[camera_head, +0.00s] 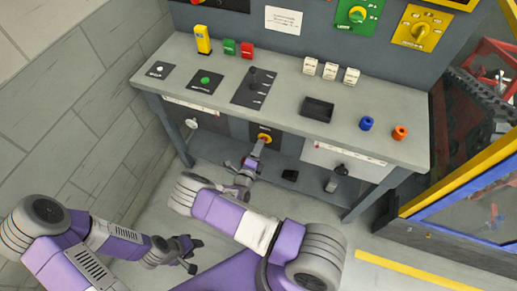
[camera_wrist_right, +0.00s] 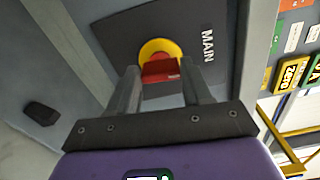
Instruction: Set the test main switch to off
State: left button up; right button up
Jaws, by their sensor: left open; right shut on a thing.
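The main switch shows in the right wrist view as a red handle (camera_wrist_right: 160,72) on a yellow round base (camera_wrist_right: 158,46), on a dark plate lettered MAIN (camera_wrist_right: 208,46). In the head view its yellow base (camera_head: 264,138) is on the front panel under the bench top. My right gripper (camera_head: 258,150) is at the switch; in the wrist view its two fingers (camera_wrist_right: 160,68) are on either side of the red handle, shut on it. The handle lies roughly crosswise between the fingers. My left gripper (camera_head: 193,255) is open and empty, low at the left, away from the bench.
The bench top (camera_head: 220,108) carries a lever plate (camera_head: 253,86), a black tray (camera_head: 318,108), a blue ring (camera_head: 367,123) and an orange ring (camera_head: 400,132). A yellow-framed fence (camera_head: 460,190) stands at right.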

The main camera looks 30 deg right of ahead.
jog(key=shift+s+f+n, duration=0.1)
jog(key=shift+n, duration=0.4)
jog(key=o, duration=1.1)
jog(key=shift+c, duration=0.2)
jog(key=p+v, duration=0.1)
jog(key=v, duration=0.6)
jog(key=shift+s+a, duration=0.15)
jog(key=shift+a, duration=0.05)
